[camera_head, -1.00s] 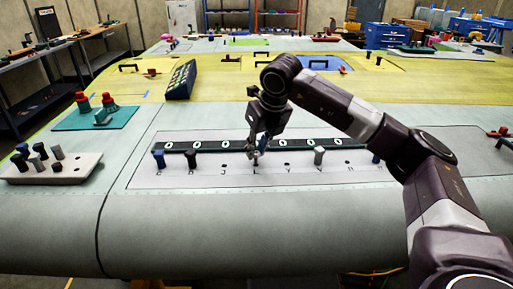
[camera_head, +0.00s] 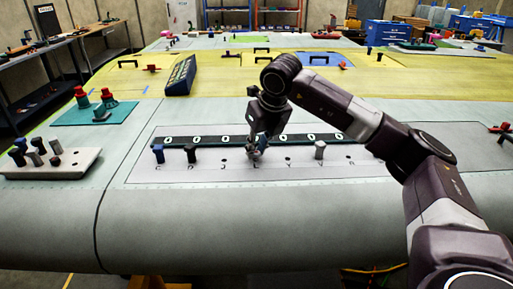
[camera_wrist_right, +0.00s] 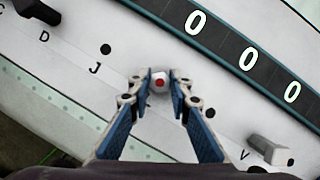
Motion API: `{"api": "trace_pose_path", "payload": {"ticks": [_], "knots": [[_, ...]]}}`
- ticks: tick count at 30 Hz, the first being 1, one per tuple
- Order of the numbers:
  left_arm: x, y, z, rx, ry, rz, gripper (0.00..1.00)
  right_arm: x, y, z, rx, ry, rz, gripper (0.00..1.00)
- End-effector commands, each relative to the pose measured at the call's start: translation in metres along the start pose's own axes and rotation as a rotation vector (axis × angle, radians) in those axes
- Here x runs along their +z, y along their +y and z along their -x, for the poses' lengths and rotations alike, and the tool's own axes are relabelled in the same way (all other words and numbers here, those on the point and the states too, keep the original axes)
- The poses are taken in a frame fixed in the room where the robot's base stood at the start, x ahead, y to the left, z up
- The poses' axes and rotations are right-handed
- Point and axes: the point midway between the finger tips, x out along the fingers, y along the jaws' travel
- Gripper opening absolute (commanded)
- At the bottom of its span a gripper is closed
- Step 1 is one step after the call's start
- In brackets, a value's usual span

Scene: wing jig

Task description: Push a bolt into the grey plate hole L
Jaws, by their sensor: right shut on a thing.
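The light grey plate (camera_head: 215,176) lies on the wing panel and has a row of lettered holes. My right gripper (camera_head: 253,155) is over the middle of this row, pointing down near the letter L. In the right wrist view my right gripper (camera_wrist_right: 160,88) is shut on a bolt (camera_wrist_right: 159,83), with a pale round head and a red dot between the fingertips. The hole under the bolt is hidden, so I cannot tell how deep the bolt sits. The open hole J (camera_wrist_right: 105,49) lies to its left. My left gripper is not in view.
A blue bolt (camera_head: 157,153), a dark bolt (camera_head: 190,154) and a grey bolt (camera_head: 319,150) stand in the plate. A dark strip with white zeros (camera_head: 209,139) runs behind. A pale rack (camera_head: 75,164) with several bolts and a teal mat (camera_head: 122,114) lie left.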

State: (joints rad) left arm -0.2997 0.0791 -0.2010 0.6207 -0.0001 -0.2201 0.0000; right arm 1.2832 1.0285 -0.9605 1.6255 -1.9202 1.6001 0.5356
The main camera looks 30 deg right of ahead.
Motion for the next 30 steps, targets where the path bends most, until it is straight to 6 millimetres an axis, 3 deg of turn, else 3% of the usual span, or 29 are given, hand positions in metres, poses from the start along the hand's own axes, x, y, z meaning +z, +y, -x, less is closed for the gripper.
{"api": "trace_pose_path", "payload": {"ticks": [11, 12, 17, 26, 30], "knots": [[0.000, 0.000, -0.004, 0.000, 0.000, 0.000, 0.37, -0.002, 0.000, -0.004, 0.000, -0.001, 0.000, 0.00], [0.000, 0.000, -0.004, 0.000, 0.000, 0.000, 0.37, -0.002, 0.000, -0.004, 0.000, -0.001, 0.000, 0.23], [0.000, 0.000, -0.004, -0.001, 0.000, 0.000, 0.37, -0.002, 0.000, -0.004, 0.000, -0.001, 0.000, 0.39], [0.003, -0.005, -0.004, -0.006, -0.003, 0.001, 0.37, -0.002, 0.000, -0.003, 0.000, -0.001, 0.000, 0.39], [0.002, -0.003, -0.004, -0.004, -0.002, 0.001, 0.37, 0.000, 0.000, 0.013, 0.001, -0.004, -0.001, 0.39]]}}
